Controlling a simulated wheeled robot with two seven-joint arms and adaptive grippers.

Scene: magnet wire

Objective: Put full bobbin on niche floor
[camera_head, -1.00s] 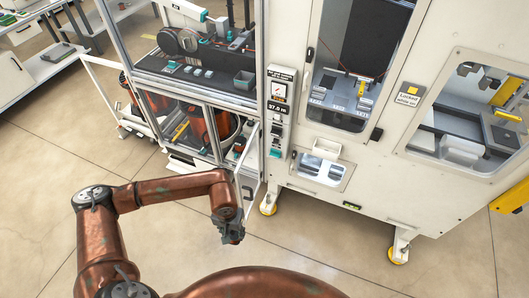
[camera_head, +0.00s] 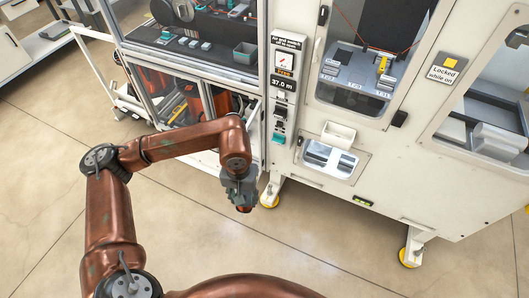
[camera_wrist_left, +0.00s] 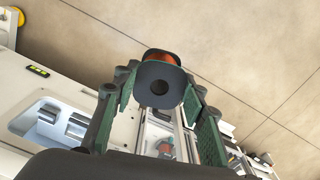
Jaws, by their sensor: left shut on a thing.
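My left gripper (camera_head: 241,190) hangs over open floor in front of the machine, left of and below the lit recess. In the left wrist view its green-padded fingers (camera_wrist_left: 163,98) are shut on a bobbin (camera_wrist_left: 159,84) with dark flanges and orange-copper wire. Only a small orange-red part of the bobbin (camera_head: 243,208) shows below the gripper in the head view. The lit recess (camera_head: 330,160) in the white panel, possibly the niche, holds silvery rounded parts; it also shows in the left wrist view (camera_wrist_left: 55,122). My right gripper is out of view.
A small white tray (camera_head: 338,135) juts out above the recess. A column of controls (camera_head: 281,95) stands to its left. The glazed cabinet (camera_head: 190,60) and its lower frame are behind my left arm. Yellow-footed legs (camera_head: 411,256) stand on the clear floor.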

